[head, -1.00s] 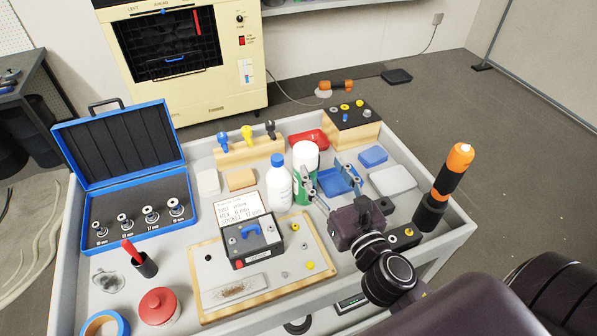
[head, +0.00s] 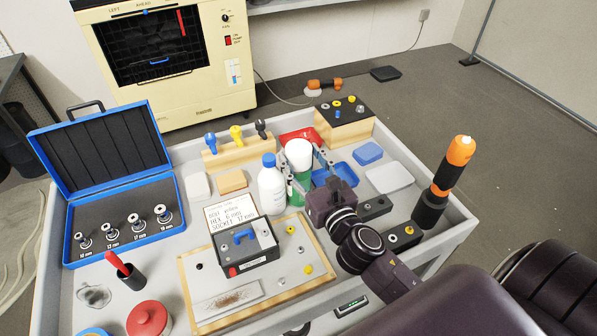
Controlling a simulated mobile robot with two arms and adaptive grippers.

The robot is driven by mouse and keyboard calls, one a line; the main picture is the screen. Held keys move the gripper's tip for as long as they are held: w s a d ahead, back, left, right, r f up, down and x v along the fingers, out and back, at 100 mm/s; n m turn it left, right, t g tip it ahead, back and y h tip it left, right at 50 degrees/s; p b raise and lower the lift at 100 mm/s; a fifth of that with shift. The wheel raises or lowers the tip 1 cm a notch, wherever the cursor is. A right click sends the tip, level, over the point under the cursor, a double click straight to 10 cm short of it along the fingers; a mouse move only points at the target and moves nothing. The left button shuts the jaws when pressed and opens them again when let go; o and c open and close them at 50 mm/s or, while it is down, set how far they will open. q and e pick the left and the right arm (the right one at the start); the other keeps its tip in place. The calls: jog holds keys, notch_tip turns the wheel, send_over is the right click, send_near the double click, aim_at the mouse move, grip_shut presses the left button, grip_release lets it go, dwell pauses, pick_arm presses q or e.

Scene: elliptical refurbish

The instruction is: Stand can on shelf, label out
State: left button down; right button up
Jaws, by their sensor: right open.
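The can (head: 299,154) stands upright on the cart, with a white top and a green and white body. My right gripper (head: 304,165) is open, with its fingers spread on either side of the can. The fingers and wrist hide part of the can's lower body, and I cannot tell whether they touch it. The label's facing is not clear. A grey shelf edge (head: 300,6) shows at the top of the picture. My left gripper is out of view.
A white bottle with a blue cap (head: 271,190) stands close left of the can. A blue tray (head: 342,172) lies behind the gripper. A wooden block with a black top (head: 345,118) is behind. An orange and black tool (head: 446,180) stands upright at right.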

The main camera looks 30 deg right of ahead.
jog(key=shift+w, duration=0.9)
grip_shut()
jog(key=shift+r, duration=0.1)
